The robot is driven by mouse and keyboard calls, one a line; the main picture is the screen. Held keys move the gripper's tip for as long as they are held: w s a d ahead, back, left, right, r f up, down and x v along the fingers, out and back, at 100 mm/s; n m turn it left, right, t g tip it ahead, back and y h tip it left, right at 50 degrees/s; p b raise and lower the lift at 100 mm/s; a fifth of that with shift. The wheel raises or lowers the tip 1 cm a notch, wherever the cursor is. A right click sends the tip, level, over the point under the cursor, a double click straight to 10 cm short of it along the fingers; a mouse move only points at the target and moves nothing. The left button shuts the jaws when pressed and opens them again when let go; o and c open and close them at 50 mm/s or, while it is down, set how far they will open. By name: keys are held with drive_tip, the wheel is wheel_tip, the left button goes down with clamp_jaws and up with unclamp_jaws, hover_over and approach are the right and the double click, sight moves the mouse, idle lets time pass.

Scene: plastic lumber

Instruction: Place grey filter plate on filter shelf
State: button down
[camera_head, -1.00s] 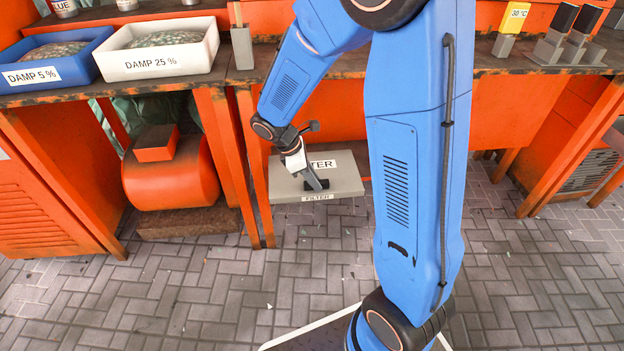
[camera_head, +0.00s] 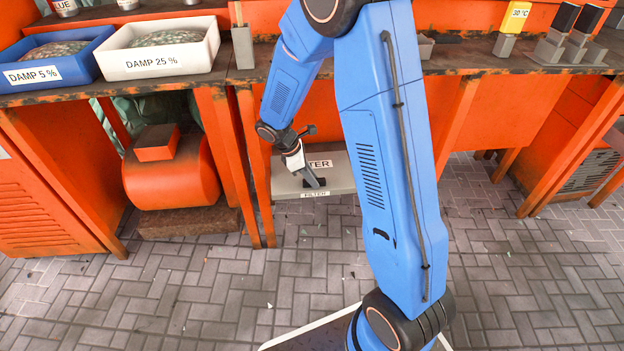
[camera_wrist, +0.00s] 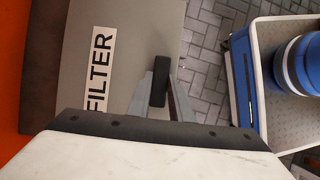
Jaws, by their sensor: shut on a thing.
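The grey filter plate (camera_head: 286,187) is a flat slab with a white FILTER label on its top, and it also shows in the wrist view (camera_wrist: 138,40). A second FILTER label shows at its front edge in the head view. My gripper (camera_head: 314,181) comes down from the upper left. In the wrist view my gripper (camera_wrist: 171,98) is shut on the plate's black handle (camera_wrist: 160,80). The plate looks about level, under the bench, beside an orange leg. I cannot make out the filter shelf apart from the plate, nor whether the plate touches it. My arm hides the plate's right end.
Orange bench legs (camera_head: 253,170) stand just left of the plate. Further left is an orange drum (camera_head: 170,180). A blue tray (camera_head: 50,72) and a white tray (camera_head: 160,60) are on the bench top. The paved floor (camera_head: 200,290) in front is mostly clear.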

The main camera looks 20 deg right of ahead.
drive_tip(key=shift+w+f, duration=0.2)
drive_tip(key=shift+f, duration=0.2)
drive_tip(key=shift+f, duration=0.1)
drive_tip(key=c, duration=1.6)
unclamp_jaws()
